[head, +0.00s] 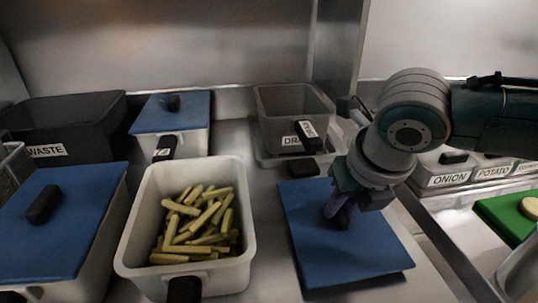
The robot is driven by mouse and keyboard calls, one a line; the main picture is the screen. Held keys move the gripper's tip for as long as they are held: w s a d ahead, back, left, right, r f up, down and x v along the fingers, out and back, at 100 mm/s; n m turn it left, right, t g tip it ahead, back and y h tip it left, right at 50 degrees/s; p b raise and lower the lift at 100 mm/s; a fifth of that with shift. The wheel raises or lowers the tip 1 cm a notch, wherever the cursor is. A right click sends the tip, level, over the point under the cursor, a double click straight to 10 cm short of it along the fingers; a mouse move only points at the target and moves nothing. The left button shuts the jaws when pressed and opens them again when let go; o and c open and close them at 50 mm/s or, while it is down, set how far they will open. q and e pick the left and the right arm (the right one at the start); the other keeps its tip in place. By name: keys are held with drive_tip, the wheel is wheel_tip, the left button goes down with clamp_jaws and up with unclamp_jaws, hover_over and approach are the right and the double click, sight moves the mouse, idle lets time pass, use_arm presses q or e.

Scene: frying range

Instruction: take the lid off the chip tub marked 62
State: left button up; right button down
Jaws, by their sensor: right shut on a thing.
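A blue lid (345,258) lies flat on or just above the steel counter, right of the open tub. My right gripper (340,212) is shut on the lid's dark knob, which it mostly hides. An open white tub (133,240) full of cut chips (195,225) stands left of the lid. No number 62 can be read on it. Two other tubs carry blue lids with black knobs: one at the left (60,225) and one behind (172,112). The label on the back one is too small to read. My left gripper is not in view.
A dark waste bin (85,110) stands at the back left. A grey drain container (290,105) stands behind the lid. Onion and potato containers (450,180) and a green board (500,215) are at the right. A strip of counter (265,220) is bare between tub and lid.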

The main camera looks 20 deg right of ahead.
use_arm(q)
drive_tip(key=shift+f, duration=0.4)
use_arm(e)
drive_tip(key=shift+f, duration=0.3)
drive_tip(key=shift+f, duration=0.35)
drive_tip(key=c, duration=0.7)
unclamp_jaws()
drive_tip(key=shift+o, duration=0.2)
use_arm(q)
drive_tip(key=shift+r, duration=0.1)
